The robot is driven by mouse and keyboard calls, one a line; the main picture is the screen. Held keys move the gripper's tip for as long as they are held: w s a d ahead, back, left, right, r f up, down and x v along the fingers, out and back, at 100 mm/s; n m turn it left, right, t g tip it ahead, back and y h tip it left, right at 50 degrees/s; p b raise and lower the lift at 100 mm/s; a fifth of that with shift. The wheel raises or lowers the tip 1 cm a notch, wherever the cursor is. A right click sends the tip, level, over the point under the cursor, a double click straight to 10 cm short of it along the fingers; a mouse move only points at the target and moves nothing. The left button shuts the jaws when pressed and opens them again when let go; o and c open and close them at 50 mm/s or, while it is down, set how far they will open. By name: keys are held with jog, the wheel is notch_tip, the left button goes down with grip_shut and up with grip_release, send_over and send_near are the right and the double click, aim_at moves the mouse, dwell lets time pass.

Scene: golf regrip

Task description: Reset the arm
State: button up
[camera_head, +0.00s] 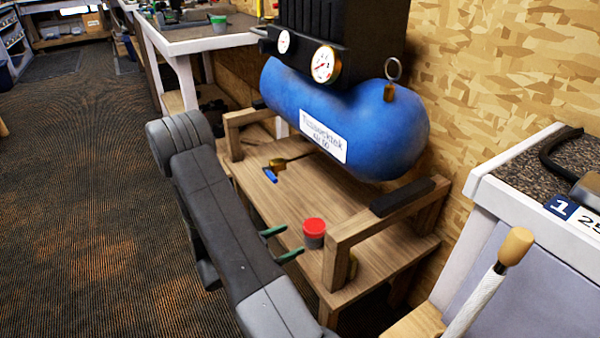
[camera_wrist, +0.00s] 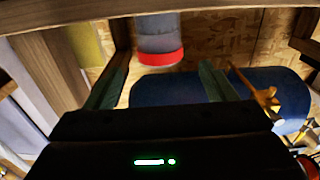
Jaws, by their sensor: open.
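My arm reaches across the head view, and my gripper (camera_head: 282,244) is low at the near edge of the wooden stand (camera_head: 285,200). Its two green fingers are apart and point toward a small grey cup with a red lid (camera_head: 314,232), which stands upright on the stand. In the wrist view my gripper (camera_wrist: 160,88) shows its fingers spread on either side, with the red-lidded cup (camera_wrist: 160,45) ahead between them. The picture there is upside down. I see no contact between fingers and cup.
A blue air tank (camera_head: 345,120) with gauges rests on the stand's side rails. A brass valve with a blue handle (camera_head: 274,170) lies behind the cup. Open carpet (camera_head: 75,200) lies left.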

aim_at(323, 225)
jog(key=b+x, duration=0.2)
jog(key=x, duration=0.9)
jog(key=shift+w+d+f+b, duration=0.1)
jog(key=shift+d+b, duration=0.2)
notch_tip(323, 225, up, 3)
jog(key=shift+a+f+p, duration=0.15)
jog(key=shift+f+p, duration=0.05)
jog(key=shift+p, duration=0.5)
jog(key=shift+r, duration=0.65)
